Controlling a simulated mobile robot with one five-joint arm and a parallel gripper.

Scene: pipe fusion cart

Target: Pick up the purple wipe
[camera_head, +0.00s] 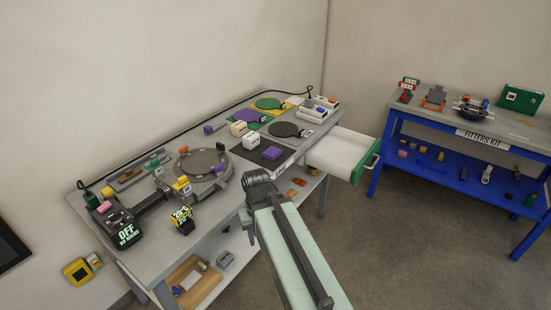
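A purple block-like piece (272,153) lies on a black mat at the front edge of the grey cart top, right of the middle. A smaller purple piece (208,129) lies near the back edge of the cart, further left. I cannot tell for certain from their shape which one is the wipe. My gripper (257,179) is at the dark far end of my pale arm, in front of the cart's front edge, below and left of the larger purple piece and apart from it in the picture. Its fingers are too small and overlapped to read.
White blocks (251,141) stand beside the larger purple piece, with round paddles behind. A round clamp machine (203,167) fills the cart's left part. An open white drawer (343,152) juts out at the right. A blue bench (462,140) stands far right; grey floor lies between.

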